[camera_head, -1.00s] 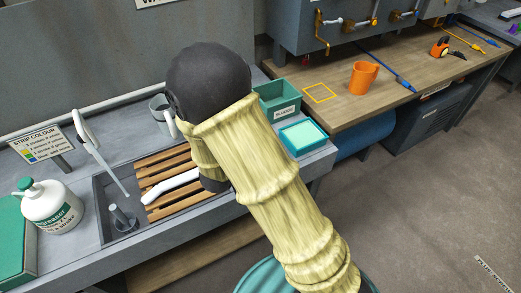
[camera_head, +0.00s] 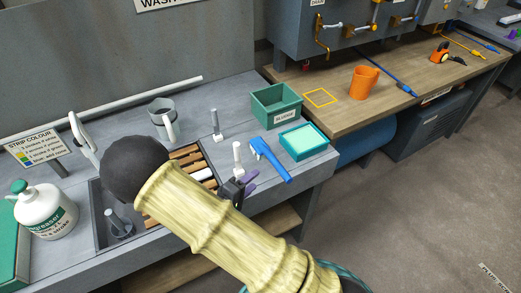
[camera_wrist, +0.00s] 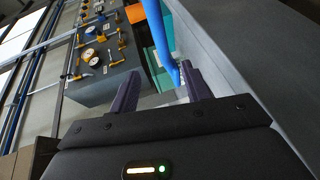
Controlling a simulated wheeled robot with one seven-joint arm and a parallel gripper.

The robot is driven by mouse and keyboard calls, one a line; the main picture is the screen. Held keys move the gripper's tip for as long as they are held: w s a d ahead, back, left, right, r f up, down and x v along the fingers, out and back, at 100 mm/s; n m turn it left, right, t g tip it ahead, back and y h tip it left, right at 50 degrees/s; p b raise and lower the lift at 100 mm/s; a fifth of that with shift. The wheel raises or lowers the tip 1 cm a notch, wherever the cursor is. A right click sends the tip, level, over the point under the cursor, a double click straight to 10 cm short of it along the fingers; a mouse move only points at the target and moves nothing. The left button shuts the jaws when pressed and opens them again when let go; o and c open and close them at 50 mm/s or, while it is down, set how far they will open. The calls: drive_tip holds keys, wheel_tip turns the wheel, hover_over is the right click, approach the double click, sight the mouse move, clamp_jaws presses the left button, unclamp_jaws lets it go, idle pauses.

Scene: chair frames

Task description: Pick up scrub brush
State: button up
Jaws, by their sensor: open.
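A blue scrub brush (camera_head: 272,160) lies on the grey bench, its head toward the back left and its handle toward the front right. My gripper (camera_head: 246,186) is just left of and in front of it, with dark purple fingers, open and empty. In the wrist view the blue brush handle (camera_wrist: 160,36) runs down between the lines of the two fingers (camera_wrist: 160,88), nearer the right fingertip. Whether it touches that finger I cannot tell. My arm hides part of the slatted sink area in the head view.
A teal tray with a pale pad (camera_head: 303,142) sits right beside the brush, with a green bin (camera_head: 276,106) behind. Two upright pegs (camera_head: 215,124) stand to the left, near a grey jug (camera_head: 161,112). An orange cup (camera_head: 363,82) stands on the wooden bench.

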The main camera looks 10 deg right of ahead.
sight(273, 164)
drive_tip(key=p+x, duration=0.1)
drive_tip(key=x, duration=0.9)
drive_tip(key=shift+f+p+x, duration=0.2)
drive_tip(key=shift+p+x, duration=0.7)
drive_tip(key=shift+x, duration=1.65)
drive_tip(key=shift+s, duration=0.1)
clamp_jaws()
drive_tip(key=shift+r, duration=0.1)
